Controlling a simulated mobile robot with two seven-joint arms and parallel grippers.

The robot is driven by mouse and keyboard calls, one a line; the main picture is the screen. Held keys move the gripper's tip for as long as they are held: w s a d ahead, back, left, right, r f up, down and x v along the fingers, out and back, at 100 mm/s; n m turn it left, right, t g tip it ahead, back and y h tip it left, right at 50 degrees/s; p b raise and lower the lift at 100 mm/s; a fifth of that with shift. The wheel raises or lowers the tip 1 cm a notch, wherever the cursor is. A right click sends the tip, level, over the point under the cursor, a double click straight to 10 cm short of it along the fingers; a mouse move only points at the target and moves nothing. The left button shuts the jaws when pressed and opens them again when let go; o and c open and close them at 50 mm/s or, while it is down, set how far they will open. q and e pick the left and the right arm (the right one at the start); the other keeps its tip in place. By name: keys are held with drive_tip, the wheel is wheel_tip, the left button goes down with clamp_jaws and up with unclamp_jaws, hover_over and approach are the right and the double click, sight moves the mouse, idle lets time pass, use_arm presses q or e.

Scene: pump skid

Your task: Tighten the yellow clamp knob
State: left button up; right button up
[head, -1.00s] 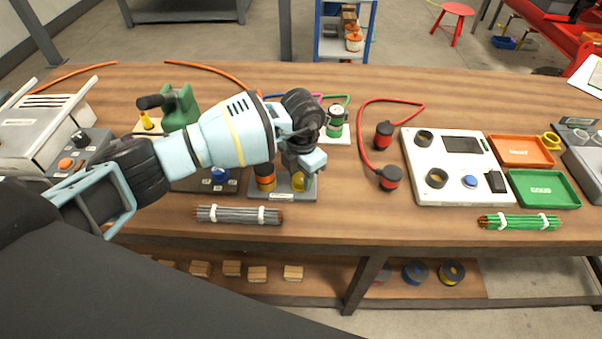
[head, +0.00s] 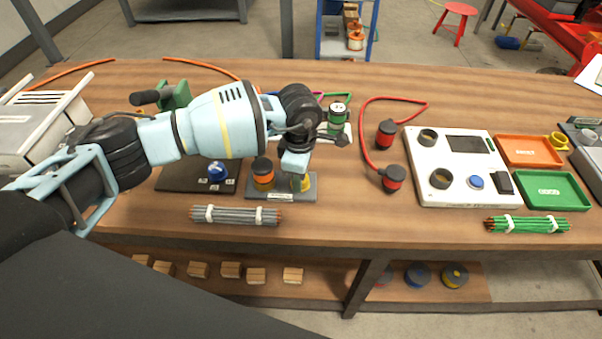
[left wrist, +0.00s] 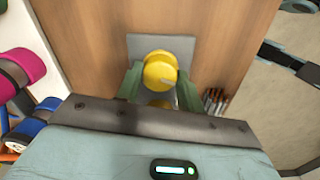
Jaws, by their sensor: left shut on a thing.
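The yellow clamp knob (left wrist: 160,71) sits between the fingers of my left gripper (left wrist: 158,84) in the left wrist view. It is round, with a pale mark on its face. In the head view my left gripper (head: 296,183) points down over the right end of the grey base plate (head: 284,199), and its fingers hide most of the knob (head: 306,184). The gripper is shut on the knob. An orange and black cylinder (head: 263,176) stands on the same plate, left of the gripper. My right gripper is not in view.
A bundle of grey rods (head: 235,215) lies in front of the plate. A dark panel with a blue knob (head: 218,170) is to the left. A green-banded cylinder (head: 338,117) stands behind. Red connectors (head: 393,178) and a white panel (head: 420,192) lie to the right.

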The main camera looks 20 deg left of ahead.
use_arm(q)
drive_tip(key=m+b, duration=0.1)
drive_tip(key=m, duration=0.3)
drive_tip(key=shift+m, duration=0.3)
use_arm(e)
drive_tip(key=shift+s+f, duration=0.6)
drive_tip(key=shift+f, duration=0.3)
use_arm(q)
drive_tip(key=o, duration=1)
drive_tip(key=shift+s+a+r, duration=0.1)
drive_tip(key=shift+r, duration=3.8)
